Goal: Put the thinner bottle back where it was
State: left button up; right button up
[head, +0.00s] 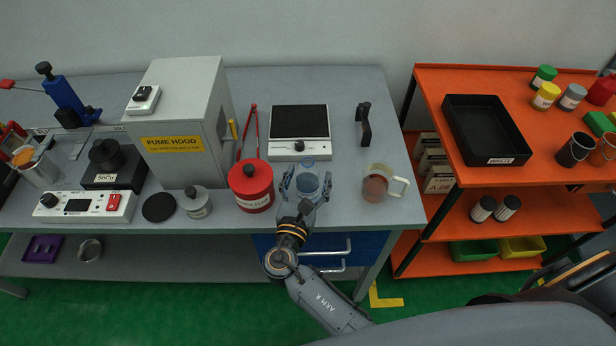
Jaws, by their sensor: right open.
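A clear bluish bottle (308,183), which looks like the thinner bottle, is near the front edge of the grey bench (352,212). It appears upright, with a round top facing up. My right gripper (305,187) is open, with one finger on each side of the bottle; whether the fingers touch it cannot be told. The gripper hides the bottle's lower part, so its contact with the bench is not clear. My left gripper is not in view.
A red canister (251,186) stands close left of the bottle. A mug of brown liquid (376,185) stands to the right. The fume hood (178,125) is farther left. An orange shelf unit (455,178) with a black waste tray (453,101) is right.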

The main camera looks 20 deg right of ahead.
jog(key=shift+s+a, duration=0.1)
jog(key=shift+s, duration=0.1)
pick_arm(q)
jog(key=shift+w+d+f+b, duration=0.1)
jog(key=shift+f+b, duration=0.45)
jog(key=shift+b, duration=0.1)
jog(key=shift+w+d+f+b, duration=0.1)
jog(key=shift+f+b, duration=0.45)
jog(key=shift+b, duration=0.05)
pick_arm(e)
jog(key=v, duration=1.1)
jog(key=shift+s, duration=0.25)
jog(key=shift+a, duration=0.15)
